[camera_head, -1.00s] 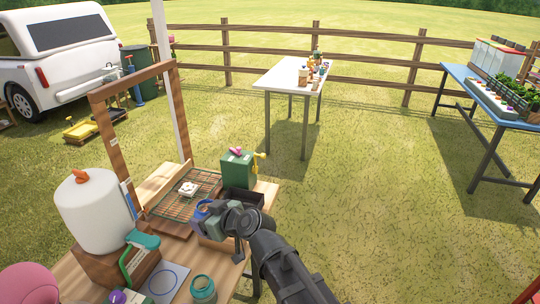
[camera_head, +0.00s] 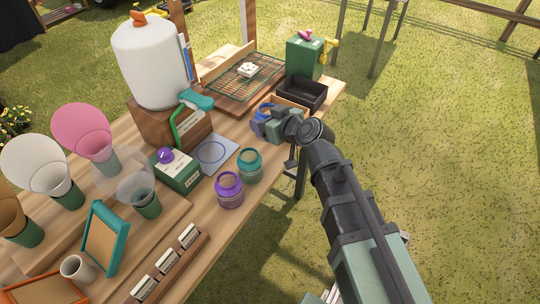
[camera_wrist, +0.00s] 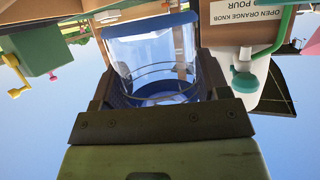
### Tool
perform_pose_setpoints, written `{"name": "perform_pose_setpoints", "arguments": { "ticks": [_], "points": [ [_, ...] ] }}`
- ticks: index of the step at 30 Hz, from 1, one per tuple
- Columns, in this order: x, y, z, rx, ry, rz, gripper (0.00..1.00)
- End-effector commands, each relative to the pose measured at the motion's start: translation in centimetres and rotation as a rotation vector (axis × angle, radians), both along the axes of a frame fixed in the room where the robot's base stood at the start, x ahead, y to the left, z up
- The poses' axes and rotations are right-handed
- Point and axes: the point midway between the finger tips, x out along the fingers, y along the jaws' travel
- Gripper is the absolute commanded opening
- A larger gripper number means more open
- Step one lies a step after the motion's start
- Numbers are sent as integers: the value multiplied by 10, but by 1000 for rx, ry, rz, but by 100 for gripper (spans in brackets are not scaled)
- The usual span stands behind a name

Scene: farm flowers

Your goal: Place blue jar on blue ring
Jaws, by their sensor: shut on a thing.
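The blue jar (camera_wrist: 152,62) is clear glass with a blue rim and fills the space between the jaws in the wrist view. My gripper (camera_head: 268,122) is shut on it, above the table's right part; the jar (camera_head: 264,109) is partly hidden by the gripper in the head view. The blue ring (camera_head: 211,152) is a thin circle drawn on a pale square card, lying on the table left of and nearer than my gripper. The ring is empty, and the jar is apart from it.
A teal jar (camera_head: 249,165) and a purple jar (camera_head: 229,190) stand just right of and below the card. A green box (camera_head: 177,172) with a purple knob and a large white dispenser (camera_head: 150,62) stand to its left and behind. A black tray (camera_head: 302,94) is beyond my gripper.

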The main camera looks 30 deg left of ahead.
Motion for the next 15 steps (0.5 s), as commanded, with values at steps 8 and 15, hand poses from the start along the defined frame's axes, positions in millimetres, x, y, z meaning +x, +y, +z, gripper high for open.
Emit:
{"name": "perform_pose_setpoints", "arguments": {
  "ticks": [8, 15],
  "points": [
    [0, 0, -46, 0, 0, 0, 39],
    [0, 0, -86, 0, 0, 0, 39]
  ]
}}
